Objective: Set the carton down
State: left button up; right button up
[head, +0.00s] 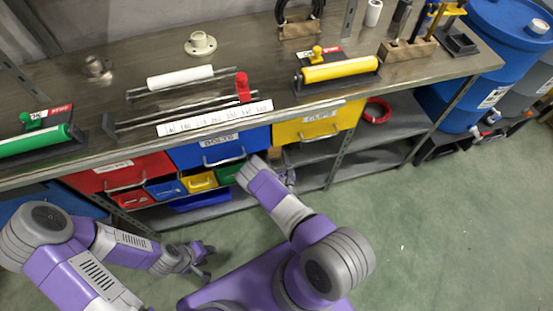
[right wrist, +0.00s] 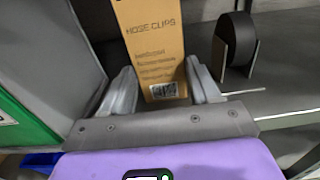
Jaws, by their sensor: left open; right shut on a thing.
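The carton (right wrist: 150,45) is a tan box printed "HOSE CLIPS". It looks upright in the right wrist view, and its top is cut off by the frame. My right gripper (right wrist: 165,82) has a finger on each side of it and is shut on it. Whether the carton's base touches the grey shelf (right wrist: 275,103) is not clear. In the head view my right arm reaches under the workbench, and the carton is not clearly visible there. My left gripper (head: 206,263) is open and empty above the floor, in front of the bench.
A green bin (right wrist: 25,125) stands left of the carton, and a black wheel in a bracket (right wrist: 236,45) stands to its right. The workbench top (head: 120,82) overhangs the shelves and bears rollers and tools. Blue drums (head: 490,50) stand at the right. The green floor is clear.

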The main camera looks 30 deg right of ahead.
jog(key=o, duration=1.3)
jog(key=shift+r, duration=0.1)
jog(key=s+a+f+m+g+p, duration=0.1)
jog(key=s+a+f+m+g, duration=0.3)
jog(key=s+m, duration=0.55)
jog(key=s+a+f+m+g, duration=0.1)
jog(key=s+m+g, duration=0.55)
jog(key=m, duration=0.55)
jog(key=s+a+r+m+g+y, duration=0.2)
jog(key=a+r+m+y, duration=0.1)
jog(key=a+m, duration=0.1)
jog(key=s+a+r+m+g+y, duration=0.2)
jog(key=a+r+m, duration=0.2)
jog(key=a+m, duration=0.1)
jog(key=s+a+r+m+g+y, duration=0.2)
jog(key=a+r+m+y, duration=0.1)
jog(key=a+r+m, duration=0.1)
jog(key=shift+s+a+r+m+y, duration=0.1)
jog(key=shift+a+r+m+y, duration=0.05)
jog(key=shift+a+m, duration=0.3)
jog(key=shift+s+a+r+m+y, duration=0.1)
jog(key=shift+a+m+y, duration=0.1)
jog(key=shift+a, duration=0.35)
